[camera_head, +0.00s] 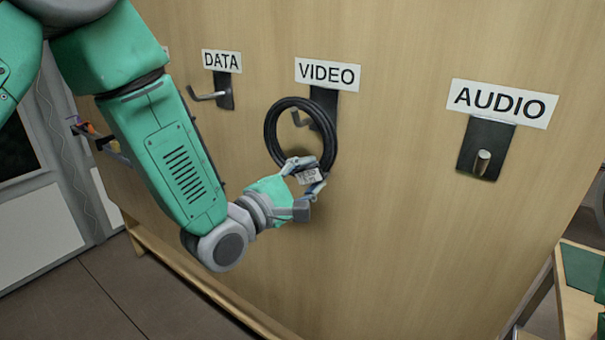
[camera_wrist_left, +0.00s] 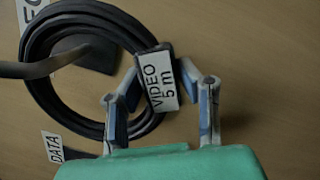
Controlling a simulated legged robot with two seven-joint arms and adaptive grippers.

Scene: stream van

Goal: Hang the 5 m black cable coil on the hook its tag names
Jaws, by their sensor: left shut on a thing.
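The black cable coil (camera_head: 271,135) hangs upright in my left gripper (camera_head: 306,177), which is shut on its lower edge in the head view. Its white tag (camera_wrist_left: 161,80) reads "VIDEO 5 m" in the left wrist view and lies between the fingers. The VIDEO hook (camera_head: 301,119) shows inside the ring, and in the left wrist view the hook bar (camera_wrist_left: 38,68) crosses in front of the coil, so the ring is around the hook. I cannot tell whether coil and hook touch. My right gripper is not in view.
The VIDEO sign (camera_head: 327,74) is above the coil. The DATA hook (camera_head: 207,96) to the left and the AUDIO hook (camera_head: 482,162) to the right are empty. The wooden panel (camera_head: 400,230) below is clear. A ledge (camera_head: 215,295) runs along its foot.

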